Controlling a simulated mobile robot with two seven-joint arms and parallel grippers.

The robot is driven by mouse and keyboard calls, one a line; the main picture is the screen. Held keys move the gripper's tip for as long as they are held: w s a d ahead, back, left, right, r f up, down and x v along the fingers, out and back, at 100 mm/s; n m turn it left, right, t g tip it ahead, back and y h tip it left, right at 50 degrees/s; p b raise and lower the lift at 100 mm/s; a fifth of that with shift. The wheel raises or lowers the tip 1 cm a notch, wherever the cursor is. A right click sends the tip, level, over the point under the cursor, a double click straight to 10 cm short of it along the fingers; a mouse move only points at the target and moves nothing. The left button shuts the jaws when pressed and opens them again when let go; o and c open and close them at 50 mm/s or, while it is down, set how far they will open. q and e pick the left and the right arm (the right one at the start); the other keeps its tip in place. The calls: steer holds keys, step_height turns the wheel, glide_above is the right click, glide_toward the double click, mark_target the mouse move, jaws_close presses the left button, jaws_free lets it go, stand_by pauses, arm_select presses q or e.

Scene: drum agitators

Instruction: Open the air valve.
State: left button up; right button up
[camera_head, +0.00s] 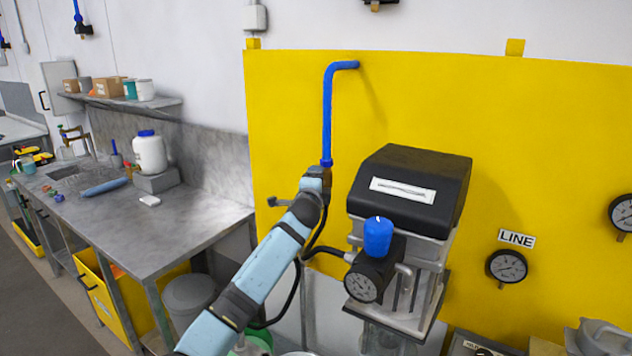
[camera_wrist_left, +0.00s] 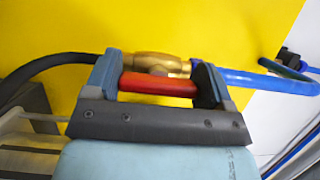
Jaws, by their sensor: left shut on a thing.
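The air valve shows in the left wrist view as a brass body (camera_wrist_left: 158,63) with a red handle (camera_wrist_left: 158,85). The handle runs roughly along the brass body, in line with the blue pipe (camera_wrist_left: 265,81) at its right. My left gripper (camera_wrist_left: 156,74) is shut on the red handle, with one finger at each end of it. In the head view my left arm reaches up to the lower end of the blue pipe (camera_head: 328,115), and its wrist hides the valve there. My right gripper is in neither view.
A black-topped air unit (camera_head: 415,185) with a blue-knobbed regulator (camera_head: 377,238) and a gauge stands close right of my left arm. A yellow panel (camera_head: 480,100) is behind. A black hose (camera_wrist_left: 50,65) meets the valve's left side. A steel bench (camera_head: 170,225) stands left.

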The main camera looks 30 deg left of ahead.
arm_select(q)
steer(key=shift+f, duration=0.1)
stand_by(0.4)
steer(key=o, duration=0.9)
steer(key=shift+b+v, duration=1.35)
steer(key=shift+v, duration=5.6)
steer(key=s+d+f+n+g+h, duration=0.15)
steer(key=s+f, duration=0.25)
steer(key=f, duration=0.4)
steer(key=s+d+f+n+g+h, duration=0.1)
steer(key=s+d+f+h, duration=0.15)
steer(key=f, duration=0.45)
steer(key=s+d+f+n+g+h, duration=0.1)
steer(key=s+d+f, duration=0.25)
steer(key=f, duration=0.45)
steer(key=s+d+f+n+g+h, duration=0.1)
steer(key=s+d+f+n, duration=0.1)
steer(key=s+f, duration=0.4)
steer(key=s+d+f+n+g+h, duration=0.1)
steer(key=s+f, duration=0.4)
steer(key=s, duration=0.7)
steer(key=s+d+f+n+g+h, duration=0.1)
steer(key=s+d+f+n, duration=0.2)
steer(key=s, duration=0.6)
steer(key=shift+s+d+f+n, duration=0.15)
steer(key=shift+f+n, duration=0.45)
steer(key=shift+f, duration=0.35)
steer(key=shift+s+d+f+n, duration=0.15)
steer(key=shift+f+n, duration=0.4)
steer(key=shift+f, duration=0.4)
